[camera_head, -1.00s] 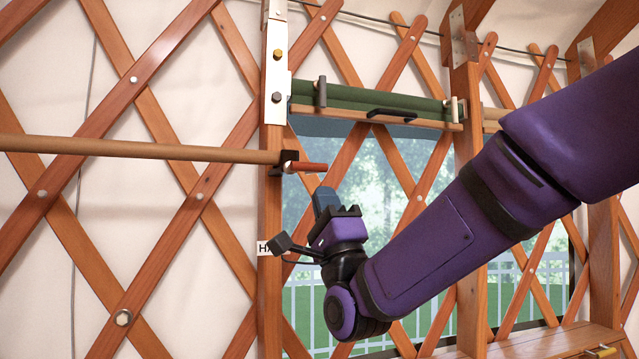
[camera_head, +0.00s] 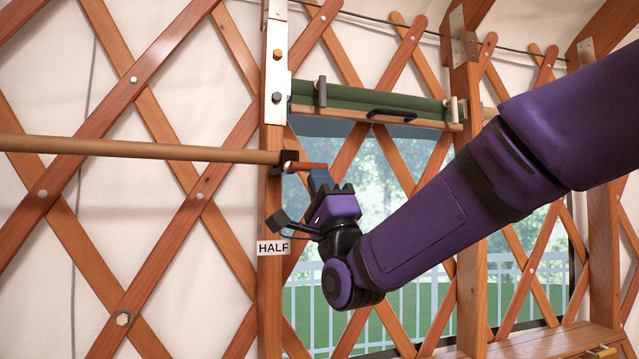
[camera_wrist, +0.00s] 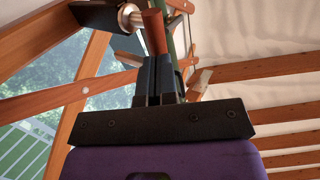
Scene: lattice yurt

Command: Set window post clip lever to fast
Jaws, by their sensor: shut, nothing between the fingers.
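The clip lever with a red handle (camera_head: 306,166) sticks out level to the right from a dark bracket (camera_head: 289,162) on the window post (camera_head: 271,205). A white label on the post below it reads "HALF" (camera_head: 273,248). My gripper (camera_head: 318,178) is shut and empty, with its fingertips pointing up just under the outer part of the handle. In the wrist view the red handle (camera_wrist: 154,33) appears just beyond the shut fingertips (camera_wrist: 158,68). I cannot tell whether they touch. No label reading "fast" is visible.
A wooden pole (camera_head: 140,148) runs from the left to the bracket. Crossed lattice slats (camera_head: 160,260) cover the wall. A wooden ledge (camera_head: 545,342) is at lower right.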

